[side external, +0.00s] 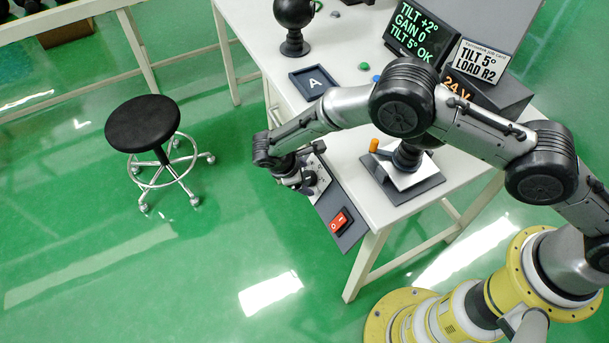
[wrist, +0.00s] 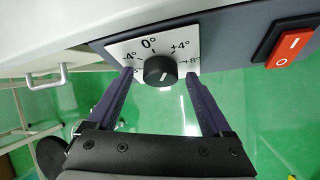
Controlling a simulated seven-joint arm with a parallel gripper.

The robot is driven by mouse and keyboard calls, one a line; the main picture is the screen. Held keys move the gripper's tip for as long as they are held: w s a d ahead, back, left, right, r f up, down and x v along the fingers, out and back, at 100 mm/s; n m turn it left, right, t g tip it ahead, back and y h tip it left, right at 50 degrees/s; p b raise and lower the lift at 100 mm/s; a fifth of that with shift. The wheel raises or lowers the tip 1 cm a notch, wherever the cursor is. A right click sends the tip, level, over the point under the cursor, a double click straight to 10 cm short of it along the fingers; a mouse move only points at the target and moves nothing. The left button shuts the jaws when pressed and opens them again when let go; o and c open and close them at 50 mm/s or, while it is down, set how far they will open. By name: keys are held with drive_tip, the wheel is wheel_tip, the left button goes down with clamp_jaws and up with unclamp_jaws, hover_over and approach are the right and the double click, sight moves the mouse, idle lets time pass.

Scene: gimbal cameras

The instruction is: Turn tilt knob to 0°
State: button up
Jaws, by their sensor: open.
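The tilt knob (wrist: 160,70) is a black round dial on a white scale plate (wrist: 118,46) marked from minus to plus degrees, with 0° at the top. A short pale mark shows on its face; I cannot read its exact setting from it. My gripper (wrist: 159,76) is open, its two dark fingers on either side of the knob with visible gaps. In the side external view my gripper (side external: 300,178) is at the panel on the table's front edge, and the arm hides most of the knob. The screen (side external: 412,30) reads TILT +2°, GAIN 0, TILT 5° OK.
A red rocker switch (side external: 340,221) sits on the same panel; it also shows right of the knob in the wrist view (wrist: 290,49). A card (side external: 478,63) reads TILT 5° LOAD R2. A black stool (side external: 150,122) stands left of the table.

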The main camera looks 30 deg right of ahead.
clamp_jaws()
idle(0.5)
drive_tip(key=shift+w+n+g, duration=0.15)
drive_tip(key=shift+n+g, duration=0.7)
drive_tip(key=shift+n, duration=0.15)
drive_tip(key=shift+w+n+g, duration=0.1)
drive_tip(key=shift+n+g, duration=0.75)
drive_tip(key=shift+n, duration=0.15)
drive_tip(key=shift+a, duration=0.1)
unclamp_jaws()
